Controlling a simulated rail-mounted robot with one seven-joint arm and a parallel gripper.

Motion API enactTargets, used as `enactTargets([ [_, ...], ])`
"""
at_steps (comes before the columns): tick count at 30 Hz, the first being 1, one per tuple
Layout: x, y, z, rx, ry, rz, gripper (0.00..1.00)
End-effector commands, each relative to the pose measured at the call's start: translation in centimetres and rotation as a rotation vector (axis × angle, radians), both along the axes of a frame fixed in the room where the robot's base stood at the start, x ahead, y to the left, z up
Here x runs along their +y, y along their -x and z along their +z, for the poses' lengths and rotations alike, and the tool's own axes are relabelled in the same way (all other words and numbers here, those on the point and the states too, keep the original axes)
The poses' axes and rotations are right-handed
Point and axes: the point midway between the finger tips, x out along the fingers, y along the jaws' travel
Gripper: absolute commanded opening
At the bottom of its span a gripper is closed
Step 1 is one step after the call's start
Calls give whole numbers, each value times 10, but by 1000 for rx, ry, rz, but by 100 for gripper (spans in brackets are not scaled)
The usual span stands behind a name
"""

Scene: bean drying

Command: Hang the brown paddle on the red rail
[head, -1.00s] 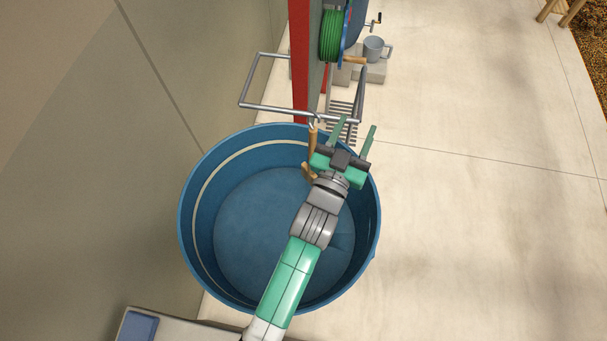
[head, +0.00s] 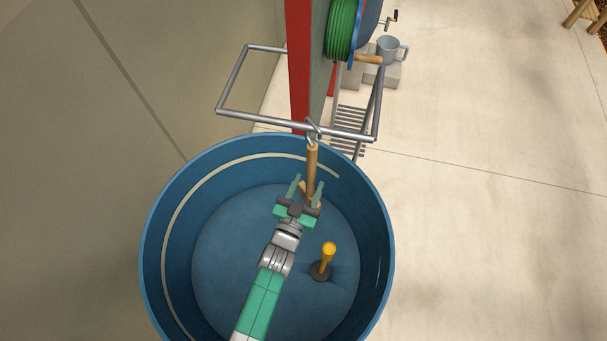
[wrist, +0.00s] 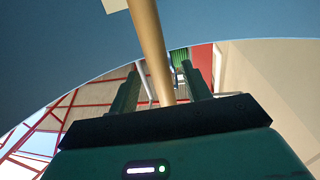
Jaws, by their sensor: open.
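The brown paddle (head: 312,165) is a wooden stick with a hook at its top. It hangs by this hook from a grey metal bar (head: 345,132), above the blue tub. Its lower end is partly hidden behind my gripper. My gripper (head: 309,182) is open, with one finger on each side of the paddle's lower part. In the wrist view the paddle (wrist: 149,45) passes between the spread fingers; I cannot tell whether it touches either.
The blue tub (head: 160,200) stands below my arm. A yellow-handled tool (head: 326,258) stands inside it. The pale floor (head: 480,230) at right is clear.

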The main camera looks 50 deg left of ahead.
Motion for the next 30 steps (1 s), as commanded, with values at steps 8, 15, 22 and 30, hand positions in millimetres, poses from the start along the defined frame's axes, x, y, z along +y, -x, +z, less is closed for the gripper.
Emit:
enactTargets([
  [8, 20, -36, -1, 0, -1, 1, 48],
  [15, 22, -41, 0, 1, 0, 0, 48],
  [22, 22, -41, 0, 1, 0, 0, 21],
  [30, 22, -41, 2, 0, -1, -1, 0],
])
